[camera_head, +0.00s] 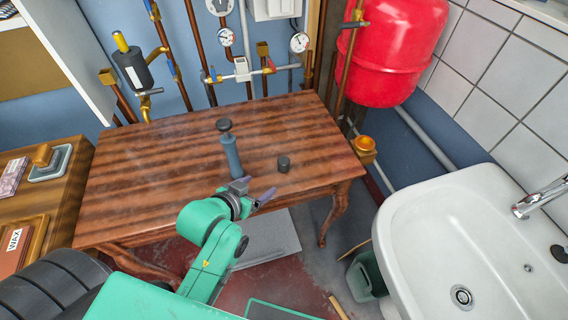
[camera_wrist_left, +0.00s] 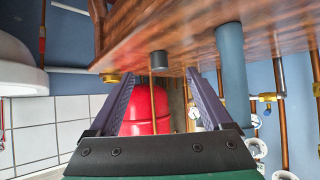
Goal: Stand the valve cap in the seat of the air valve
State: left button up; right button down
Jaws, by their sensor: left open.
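A small dark cylinder that looks like the valve cap (camera_head: 284,163) stands on the wooden table (camera_head: 140,190) near its front right. A brass fitting with an open orange cup, apparently the air valve (camera_head: 365,144), is on the pipe beyond the table's right edge. My left gripper (camera_head: 257,189) is open and empty at the table's front edge, to the left of the cap and nearer me. In the left wrist view the cap (camera_wrist_left: 158,59) shows ahead between the fingers, apart from them. A brass fitting (camera_wrist_left: 110,78) shows beside the left finger there. My right gripper is out of view.
A blue-grey cylinder with a black knob (camera_head: 231,152) stands upright on the table, left of the cap. A red tank (camera_head: 395,50) hangs at the back right. A white sink (camera_head: 470,240) is at the right. The table's left half is clear.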

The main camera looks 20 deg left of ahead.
aim_at(282, 162)
pick_arm(q)
jog(key=shift+t+h, duration=0.3)
jog(key=shift+t, duration=0.3)
jog(key=x, duration=0.5)
jog(key=r+x, duration=0.1)
jog(key=x, duration=0.4)
jog(key=w+r+x, duration=0.1)
jog(key=x, duration=0.4)
jog(key=shift+w+d+r, duration=0.1)
jog(key=shift+w+d, duration=0.05)
grip_shut()
